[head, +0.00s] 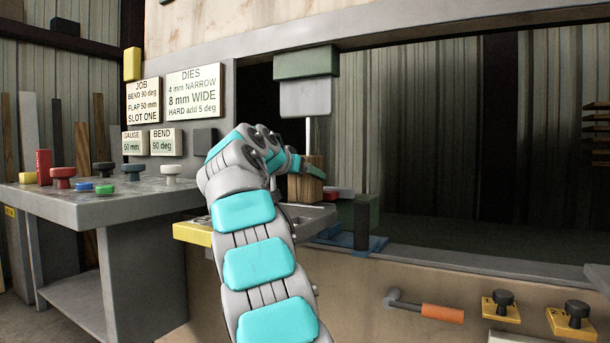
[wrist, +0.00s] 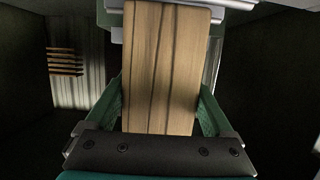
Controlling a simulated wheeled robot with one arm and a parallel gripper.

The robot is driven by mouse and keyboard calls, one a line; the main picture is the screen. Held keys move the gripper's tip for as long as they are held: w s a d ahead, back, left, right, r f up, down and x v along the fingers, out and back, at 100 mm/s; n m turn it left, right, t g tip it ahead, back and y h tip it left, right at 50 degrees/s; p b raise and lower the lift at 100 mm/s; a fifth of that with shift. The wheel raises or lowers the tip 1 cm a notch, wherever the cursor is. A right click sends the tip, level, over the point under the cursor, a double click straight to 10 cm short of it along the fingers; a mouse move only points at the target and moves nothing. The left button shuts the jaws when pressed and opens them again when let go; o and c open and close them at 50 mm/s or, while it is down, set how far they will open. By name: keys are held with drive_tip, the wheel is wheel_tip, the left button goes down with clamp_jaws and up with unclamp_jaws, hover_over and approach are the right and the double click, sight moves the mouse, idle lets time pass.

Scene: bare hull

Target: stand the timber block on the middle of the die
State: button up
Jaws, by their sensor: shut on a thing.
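The timber block (head: 306,189) is pale brown wood and stands upright in my gripper (head: 304,166), below the grey punch (head: 306,98) and its thin rod. In the wrist view the block (wrist: 165,65) fills the middle, between the green fingers of my gripper (wrist: 162,108), which is shut on it. A grey slotted plate (head: 312,217) lies under and beside the block. My arm hides part of that area, so I cannot tell which part is the die or whether the block touches it.
A green block and dark post (head: 362,222) stand just right of the timber. A yellow bar end (head: 192,233) juts out left. A grey side table (head: 125,205) holds several coloured knobs. An orange-handled tool (head: 442,313) is at the lower right. The bay right of the post looks empty.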

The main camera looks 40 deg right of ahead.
drive_tip(key=o, duration=1.5)
drive_tip(key=shift+b+v, duration=0.45)
drive_tip(key=shift+v, duration=3.45)
